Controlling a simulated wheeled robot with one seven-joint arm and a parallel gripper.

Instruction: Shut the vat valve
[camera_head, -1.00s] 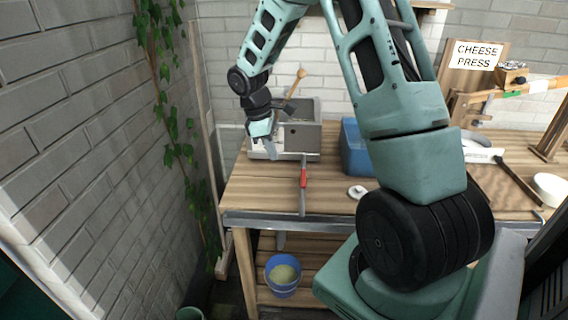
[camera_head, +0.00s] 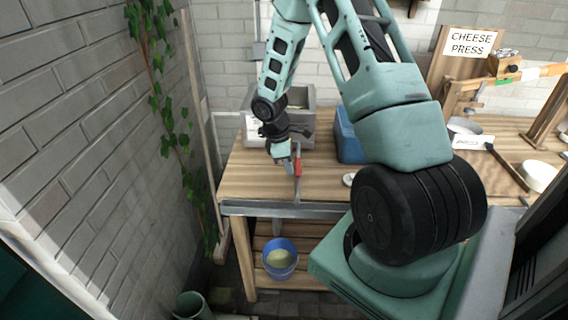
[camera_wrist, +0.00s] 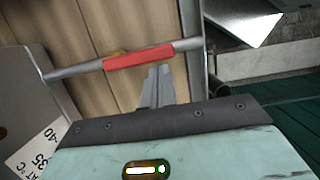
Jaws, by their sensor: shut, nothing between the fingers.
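The grey vat (camera_head: 304,97) stands at the back left of the wooden bench, partly hidden behind my arm. A grey metal rod with a red sleeve (camera_head: 298,167), which looks like the valve lever, runs from the vat's front towards the bench edge. The red sleeve also shows in the wrist view (camera_wrist: 138,57). My gripper (camera_head: 284,165) is shut and empty, just left of the red sleeve. In the wrist view the closed fingertips (camera_wrist: 160,70) lie right by the sleeve's lower edge; I cannot tell whether they touch. The vat's labelled wall (camera_wrist: 30,110) is at the left there.
A blue container (camera_head: 349,145) stands right of the vat. A white round item (camera_head: 349,179) lies near the bench's front edge (camera_head: 270,209). A blue bucket (camera_head: 280,259) sits below on the lower shelf. The ivy-covered brick wall (camera_head: 80,130) closes off the left side.

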